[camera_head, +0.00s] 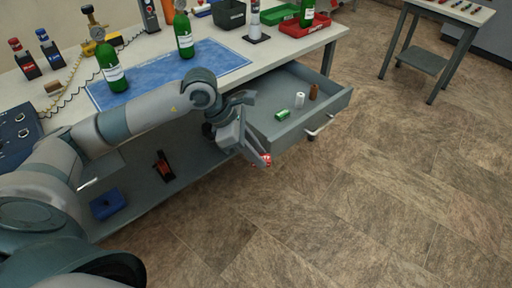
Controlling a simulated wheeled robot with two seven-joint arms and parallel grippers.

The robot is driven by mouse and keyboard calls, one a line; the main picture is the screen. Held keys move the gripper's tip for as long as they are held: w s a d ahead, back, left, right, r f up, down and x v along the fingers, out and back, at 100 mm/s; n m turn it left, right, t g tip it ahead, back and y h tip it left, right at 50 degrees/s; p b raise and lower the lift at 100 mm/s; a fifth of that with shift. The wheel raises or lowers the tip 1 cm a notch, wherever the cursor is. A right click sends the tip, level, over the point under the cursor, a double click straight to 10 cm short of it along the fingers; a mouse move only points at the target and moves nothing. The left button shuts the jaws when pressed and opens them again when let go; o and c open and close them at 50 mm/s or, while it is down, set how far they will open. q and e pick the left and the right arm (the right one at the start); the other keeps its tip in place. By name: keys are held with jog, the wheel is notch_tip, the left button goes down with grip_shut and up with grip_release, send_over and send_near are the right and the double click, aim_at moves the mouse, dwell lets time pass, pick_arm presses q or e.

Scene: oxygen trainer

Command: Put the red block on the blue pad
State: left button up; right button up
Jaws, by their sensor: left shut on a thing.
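My left gripper (257,152) is in front of the open drawer, low beside its front left corner. It is shut on a small red thing, seemingly the red block (265,159), which shows only in part at the fingertips. A flat blue mat (215,62) with faint printing lies on the table top; green bottles stand on it. A small blue piece (107,203) lies on the lower shelf at the left. I cannot tell for sure which of the two is the blue pad. My right gripper is out of view.
The open drawer (335,101) holds a green block (282,114), a white cylinder (300,100) and a brown bottle (314,91). A red-and-black tool (163,166) lies on the lower shelf (190,182). A side table (425,60) stands at the back right. The floor between is clear.

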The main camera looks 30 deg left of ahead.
pick_arm(q)
jog(key=m, duration=0.1)
jog(key=m+g, duration=0.1)
jog(key=s+m, duration=0.1)
jog(key=shift+d+f+g, duration=0.25)
jog(key=shift+d+g, duration=0.05)
jog(key=shift+d, duration=0.1)
jog(key=s+d+r+m+g+y, duration=0.1)
jog(key=s+m+g+y, duration=0.1)
jog(key=m, duration=0.8)
jog(key=s+r+m+g+y, duration=0.2)
jog(key=m+g, duration=0.3)
jog(key=m, duration=0.5)
jog(key=shift+s+d+r+y, duration=0.2)
jog(key=shift+s+d+y, duration=0.2)
jog(key=shift+s+y, duration=0.3)
jog(key=shift+w, duration=0.1)
